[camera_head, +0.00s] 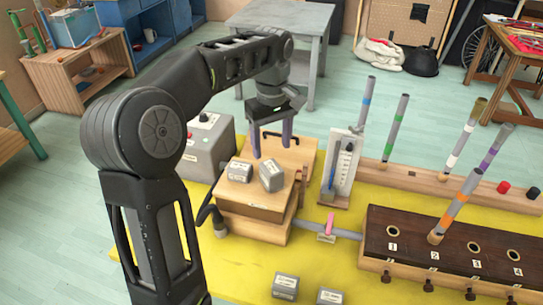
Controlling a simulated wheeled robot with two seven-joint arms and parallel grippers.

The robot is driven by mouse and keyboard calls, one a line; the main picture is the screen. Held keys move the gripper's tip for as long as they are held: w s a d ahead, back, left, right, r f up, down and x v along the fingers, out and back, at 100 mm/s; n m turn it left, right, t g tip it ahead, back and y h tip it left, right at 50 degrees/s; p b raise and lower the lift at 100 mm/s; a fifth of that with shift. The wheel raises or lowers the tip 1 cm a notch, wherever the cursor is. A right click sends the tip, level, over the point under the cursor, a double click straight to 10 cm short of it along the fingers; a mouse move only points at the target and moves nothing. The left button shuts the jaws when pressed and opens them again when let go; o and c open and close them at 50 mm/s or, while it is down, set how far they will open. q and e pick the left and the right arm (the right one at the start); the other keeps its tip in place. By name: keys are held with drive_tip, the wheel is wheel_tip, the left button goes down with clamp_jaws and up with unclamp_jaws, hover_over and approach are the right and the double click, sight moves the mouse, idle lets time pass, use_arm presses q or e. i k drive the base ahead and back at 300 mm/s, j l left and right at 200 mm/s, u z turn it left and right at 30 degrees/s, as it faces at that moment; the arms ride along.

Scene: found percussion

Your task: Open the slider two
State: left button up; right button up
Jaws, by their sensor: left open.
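The dark wooden board (380,225) at right has holes numbered 1 to 4. An orange-banded tube (455,207) stands tilted at the hole marked 2. Small dark knobs stick out of the board's front edge; the one below number 2 (428,285) appears to be slider two. My left gripper (271,140) is open and empty, fingers pointing down over the back of a wooden box (255,205), well left of and behind the board. My right gripper is not in view.
Two small grey blocks, one at left (239,171) and one at right (271,177), sit on the box. A grey pipe (345,232) with a pink tab joins box and board. A gauge stand (343,165) and a rack of banded tubes (420,178) stand behind. Yellow surface in front is partly clear.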

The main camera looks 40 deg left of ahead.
sight(428, 288)
drive_tip(key=k, duration=1)
